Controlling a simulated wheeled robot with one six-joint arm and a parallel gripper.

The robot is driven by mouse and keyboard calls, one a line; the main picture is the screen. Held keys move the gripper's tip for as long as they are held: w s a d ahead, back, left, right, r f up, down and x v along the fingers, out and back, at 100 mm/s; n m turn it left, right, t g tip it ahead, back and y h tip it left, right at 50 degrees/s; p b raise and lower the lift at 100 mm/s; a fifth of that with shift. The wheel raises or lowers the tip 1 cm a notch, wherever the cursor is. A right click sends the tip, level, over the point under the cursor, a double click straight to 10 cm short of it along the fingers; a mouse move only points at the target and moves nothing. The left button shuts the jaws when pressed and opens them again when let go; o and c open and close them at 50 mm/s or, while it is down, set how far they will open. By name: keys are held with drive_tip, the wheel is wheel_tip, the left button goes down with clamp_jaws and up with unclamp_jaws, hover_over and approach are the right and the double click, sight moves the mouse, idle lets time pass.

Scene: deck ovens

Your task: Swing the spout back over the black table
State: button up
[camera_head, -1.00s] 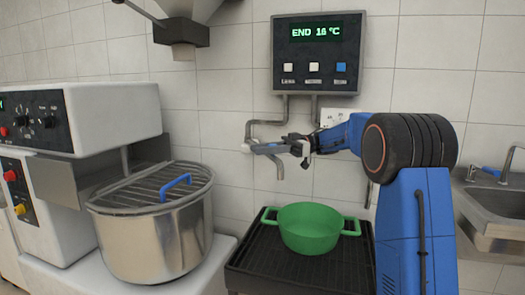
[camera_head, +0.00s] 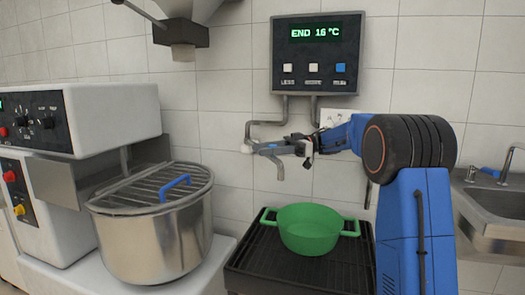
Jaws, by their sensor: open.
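The grey metal spout (camera_head: 281,171) comes off the pipework under the wall control box. My gripper (camera_head: 272,149) reaches in from the right at the height of the spout's upper part. Its fingers point left and overlap the spout in the picture. The jaws are open. I cannot tell whether they touch the spout, and part of it is hidden behind them.
A steel mixing bowl (camera_head: 157,240) with a grille and blue handle stands left of the table, under a white mixer (camera_head: 115,125). A control box (camera_head: 317,50) hangs on the wall and reads "END 16 °C". A steel sink (camera_head: 498,215) is at the right.

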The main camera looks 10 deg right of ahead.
drive_tip(key=d, duration=0.6)
drive_tip(key=shift+w+d, duration=0.2)
drive_tip(key=shift+w, duration=0.25)
drive_tip(key=shift+c, duration=0.7)
